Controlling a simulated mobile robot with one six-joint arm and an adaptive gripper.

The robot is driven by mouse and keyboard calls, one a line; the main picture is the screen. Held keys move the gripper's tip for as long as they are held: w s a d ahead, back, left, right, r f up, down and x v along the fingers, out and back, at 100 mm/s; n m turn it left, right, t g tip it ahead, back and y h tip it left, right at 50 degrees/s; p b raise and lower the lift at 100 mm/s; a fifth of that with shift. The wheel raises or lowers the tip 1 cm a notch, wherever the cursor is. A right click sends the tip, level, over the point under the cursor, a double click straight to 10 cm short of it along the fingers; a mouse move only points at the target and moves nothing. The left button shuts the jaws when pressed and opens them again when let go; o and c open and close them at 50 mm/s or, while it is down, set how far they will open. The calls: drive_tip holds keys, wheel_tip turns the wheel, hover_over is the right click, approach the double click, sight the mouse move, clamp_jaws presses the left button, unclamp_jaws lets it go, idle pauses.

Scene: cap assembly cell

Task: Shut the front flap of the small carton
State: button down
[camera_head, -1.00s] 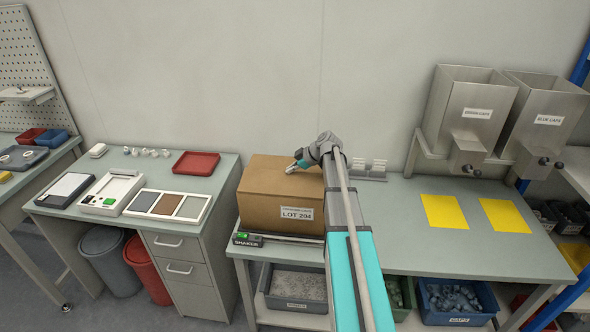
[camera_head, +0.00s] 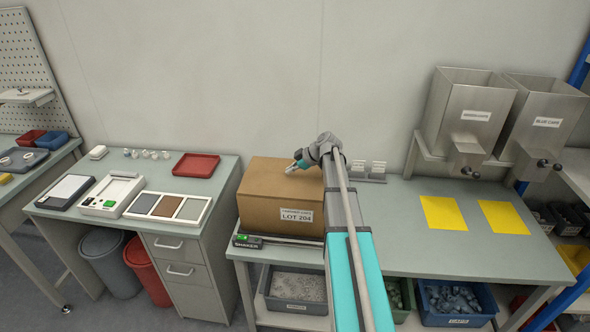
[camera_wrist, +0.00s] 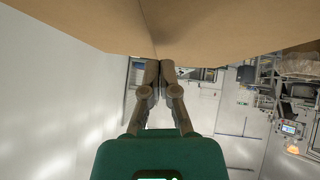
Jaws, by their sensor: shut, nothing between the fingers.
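The small brown carton (camera_head: 268,208) stands on the bench with a "LOT 204" label on its front. Its top looks flat and closed in the head view; I cannot make out a separate front flap there. My gripper (camera_head: 291,168) is at the top of the carton, toward its right rear; I cannot tell whether it touches. In the wrist view the fingers (camera_wrist: 160,68) are together and empty. Their tips are close to the cardboard (camera_wrist: 90,25), where a seam runs between two panels.
The carton stands on a shaker (camera_head: 247,241) with a green-lit display. Yellow mats (camera_head: 443,213) lie to the right, below two metal hoppers (camera_head: 475,113). A separate bench on the left bears a red tray (camera_head: 196,165). My arm crosses the bench just right of the carton.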

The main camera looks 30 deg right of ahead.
drive_tip(key=shift+r, duration=0.15)
idle(0.3)
drive_tip(key=shift+r, duration=0.15)
wheel_tip(320, 180, up, 4)
drive_tip(key=p, duration=0.4)
drive_tip(key=shift+s+a, duration=0.15)
drive_tip(key=p+v, duration=0.7)
drive_tip(key=v, duration=0.3)
drive_tip(key=shift+w+d, duration=0.2)
drive_tip(key=shift+d, duration=0.05)
drive_tip(key=shift+a, duration=0.1)
drive_tip(key=s+a+f+m+g+h+b, duration=0.2)
drive_tip(key=s+a+f+m, duration=0.2)
drive_tip(key=s+a, duration=0.3)
drive_tip(key=s+a+f+m+g+h+b, duration=0.1)
drive_tip(key=s+a+f+m+g+h, duration=0.1)
drive_tip(key=s+a, duration=0.5)
drive_tip(key=s+a+f+m+g+h+b, duration=0.2)
drive_tip(key=s+a+f+m, duration=0.3)
drive_tip(key=a, duration=0.9)
drive_tip(key=shift+s+a+f+m+h+b, duration=0.35)
drive_tip(key=shift+s+m, duration=0.15)
drive_tip(key=shift+s, duration=0.8)
